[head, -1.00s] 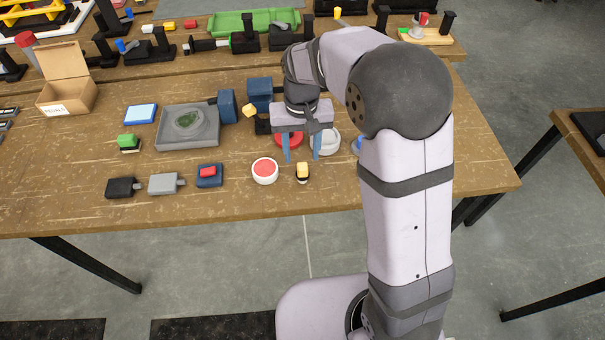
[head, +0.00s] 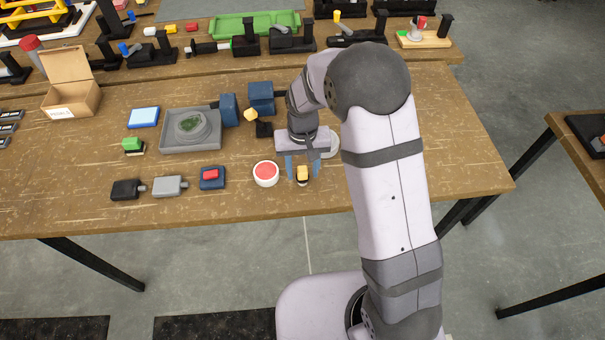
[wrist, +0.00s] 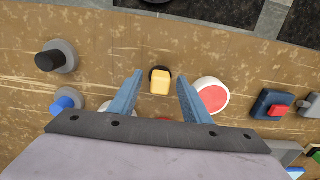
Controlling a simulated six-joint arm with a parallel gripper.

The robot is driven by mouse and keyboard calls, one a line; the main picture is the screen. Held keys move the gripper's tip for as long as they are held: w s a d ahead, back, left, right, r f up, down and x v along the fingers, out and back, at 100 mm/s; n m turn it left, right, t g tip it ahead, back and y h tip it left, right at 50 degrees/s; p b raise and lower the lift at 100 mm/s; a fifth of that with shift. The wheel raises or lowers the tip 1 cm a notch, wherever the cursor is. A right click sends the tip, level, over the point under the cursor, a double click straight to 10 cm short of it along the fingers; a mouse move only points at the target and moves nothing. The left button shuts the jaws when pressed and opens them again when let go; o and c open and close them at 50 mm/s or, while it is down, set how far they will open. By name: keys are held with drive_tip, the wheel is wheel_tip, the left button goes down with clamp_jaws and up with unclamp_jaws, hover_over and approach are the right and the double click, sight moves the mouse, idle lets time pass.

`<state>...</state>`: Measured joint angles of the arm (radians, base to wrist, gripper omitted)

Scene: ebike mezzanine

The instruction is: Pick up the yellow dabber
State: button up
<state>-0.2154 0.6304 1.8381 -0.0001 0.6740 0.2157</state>
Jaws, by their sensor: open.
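The yellow dabber (head: 302,173) has a yellow top and a dark lower part and stands near the front edge of the wooden table. In the wrist view the dabber (wrist: 160,82) shows between and just beyond my two fingertips. My gripper (head: 302,168) is open, with its blue fingers pointing down on either side of the dabber in the head view. In the wrist view my gripper (wrist: 160,80) is empty. I cannot tell whether a finger touches the dabber.
A white round pot with a red top (head: 265,173) stands close left of the dabber. A navy block with a red top (head: 212,178), a grey stamp (head: 168,186) and a black one (head: 126,189) lie further left.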

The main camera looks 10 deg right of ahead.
sight(302, 169)
drive_tip(key=shift+f, duration=0.15)
drive_tip(key=c, duration=0.8)
wheel_tip(302, 169, up, 10)
drive_tip(key=b, duration=0.3)
drive_tip(key=o, duration=0.3)
drive_tip(key=shift+c, duration=1.4)
